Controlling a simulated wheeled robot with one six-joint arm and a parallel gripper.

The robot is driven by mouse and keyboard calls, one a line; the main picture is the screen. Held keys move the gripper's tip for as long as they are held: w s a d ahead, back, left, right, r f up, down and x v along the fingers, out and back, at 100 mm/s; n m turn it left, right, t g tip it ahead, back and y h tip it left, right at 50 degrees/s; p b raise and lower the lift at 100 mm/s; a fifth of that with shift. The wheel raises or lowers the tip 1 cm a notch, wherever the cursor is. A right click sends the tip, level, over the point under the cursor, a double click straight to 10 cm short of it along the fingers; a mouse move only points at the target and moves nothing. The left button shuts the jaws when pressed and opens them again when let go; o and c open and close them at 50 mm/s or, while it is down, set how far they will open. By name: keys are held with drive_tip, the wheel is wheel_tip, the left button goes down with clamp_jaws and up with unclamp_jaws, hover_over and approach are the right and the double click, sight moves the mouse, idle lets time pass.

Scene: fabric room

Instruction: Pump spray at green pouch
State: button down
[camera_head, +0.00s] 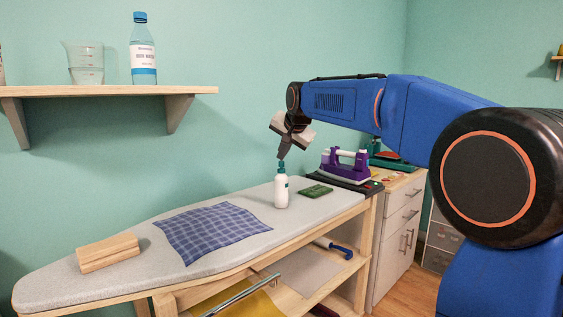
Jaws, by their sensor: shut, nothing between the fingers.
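A white spray bottle (281,191) with a teal pump top stands upright on the ironing board (170,283). My gripper (281,157) points down just above the pump top, its fingers shut with nothing between them. I cannot tell whether the fingertips touch the pump. The green pouch (316,191) lies flat on the board to the right of the bottle, a small gap away.
A blue checked cloth (212,232) and a wooden block (108,252) lie on the board at left. A purple iron (345,167) stands at the board's right end, behind the pouch. A wall shelf (110,90) holds a bottle (143,50) and a beaker (86,64).

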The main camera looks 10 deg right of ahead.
drive_tip(key=shift+r, duration=3)
idle(0.5)
